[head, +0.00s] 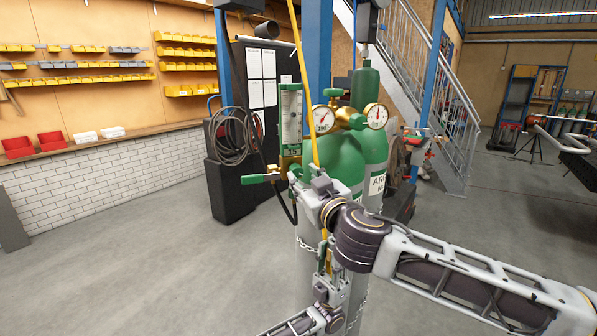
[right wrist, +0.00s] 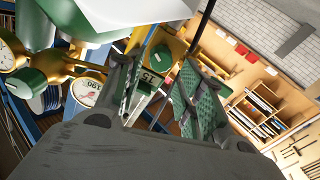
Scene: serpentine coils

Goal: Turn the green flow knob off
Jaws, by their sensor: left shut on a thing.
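A green flowmeter with a clear scale (head: 291,115) stands upright left of two brass-cased gauges. I see no grip on the knob. My left gripper (head: 326,262) is low, apparently shut on the yellow hose (head: 315,120).
Green-topped cylinders (head: 372,150) stand directly behind my arms, with a chain (head: 310,246) around the front one. Gauges (head: 376,115) sit to the right of the flowmeter. A black cabinet (head: 262,85) with a coiled cable is behind. The floor at left is clear.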

